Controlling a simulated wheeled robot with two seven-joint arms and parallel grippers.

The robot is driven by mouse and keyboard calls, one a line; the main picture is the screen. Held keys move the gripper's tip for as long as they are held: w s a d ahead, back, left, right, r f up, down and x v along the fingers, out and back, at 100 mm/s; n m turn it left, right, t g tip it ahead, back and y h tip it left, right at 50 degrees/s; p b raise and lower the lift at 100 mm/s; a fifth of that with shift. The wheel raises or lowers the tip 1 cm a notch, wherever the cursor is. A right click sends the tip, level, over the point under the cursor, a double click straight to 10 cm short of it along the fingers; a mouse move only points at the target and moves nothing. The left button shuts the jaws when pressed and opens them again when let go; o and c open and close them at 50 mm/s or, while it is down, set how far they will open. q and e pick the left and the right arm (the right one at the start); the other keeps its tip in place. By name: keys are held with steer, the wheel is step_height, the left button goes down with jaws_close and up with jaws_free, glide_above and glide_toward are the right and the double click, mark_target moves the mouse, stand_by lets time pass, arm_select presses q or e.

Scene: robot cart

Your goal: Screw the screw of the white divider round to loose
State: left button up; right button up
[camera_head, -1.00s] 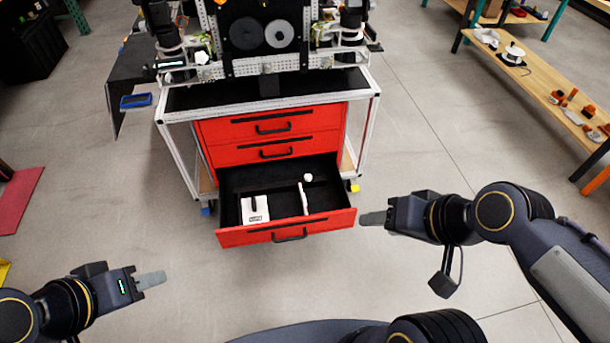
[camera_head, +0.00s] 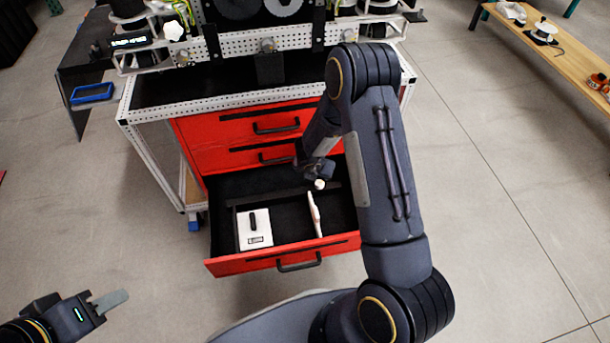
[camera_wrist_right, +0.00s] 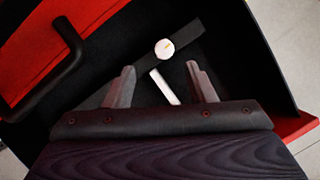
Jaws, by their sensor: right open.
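The white divider (camera_head: 314,213) stands in the open bottom drawer of the red cabinet, and its white round screw knob (camera_head: 319,184) is at the far end. In the right wrist view the knob (camera_wrist_right: 165,49) is ahead of the fingertips, and a white strip of the divider (camera_wrist_right: 165,87) shows between the fingers. My right gripper (camera_wrist_right: 161,68) is open and empty over the drawer; in the head view my right arm largely hides it. My left gripper (camera_head: 108,301) is at the lower left, away from the drawer; its fingers overlap, so its opening is unclear.
A white box with a black handle (camera_head: 255,230) lies in the drawer left of the divider. The drawer's red front (camera_head: 240,263) and the shut drawer above (camera_head: 225,161) bound the space. A dark bar (camera_wrist_right: 187,36) crosses near the knob. The floor around is clear.

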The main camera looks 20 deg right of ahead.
mark_target(319, 183)
steer(key=shift+m, duration=0.4)
steer(key=b+x, duration=0.1)
steer(key=x, duration=0.2)
steer(key=b+x, duration=0.1)
steer(key=x, duration=0.2)
steer(key=b+x, duration=0.1)
steer(key=x, duration=0.2)
steer(key=shift+s+f, duration=0.25)
steer(key=shift+s, duration=0.1)
steer(key=c, duration=1)
